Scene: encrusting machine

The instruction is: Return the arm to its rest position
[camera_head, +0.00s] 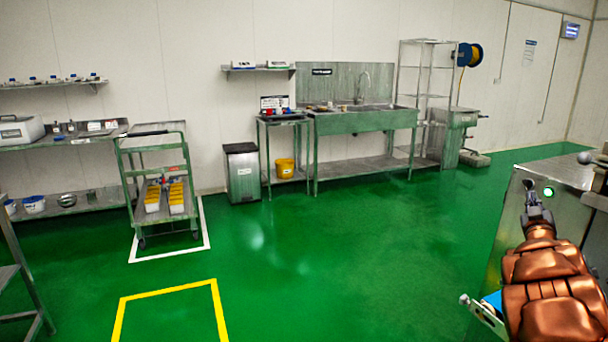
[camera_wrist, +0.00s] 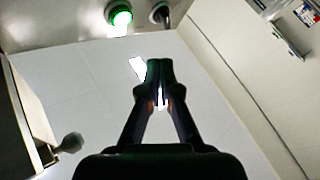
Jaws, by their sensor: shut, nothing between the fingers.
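My gripper (camera_head: 531,190) is at the right of the head view, at the end of my copper-coloured arm. It appears in front of the side of a metal machine (camera_head: 510,228), close beside a lit green button (camera_head: 549,192). In the wrist view my gripper (camera_wrist: 160,70) has its two dark fingers together at the tips with nothing held. The green button (camera_wrist: 120,15) glows near the top of that view, apart from the fingertips. A dark knob (camera_wrist: 160,14) is to its right. I cannot tell the exact gap between gripper and machine.
A trolley (camera_head: 152,143) with yellow-and-white trays stands at the left. A sink bench (camera_head: 365,122), a bin (camera_head: 242,172) and a shelf rack (camera_head: 425,70) line the back wall. The green floor between is clear. A rounded knob (camera_wrist: 72,142) shows at lower left in the wrist view.

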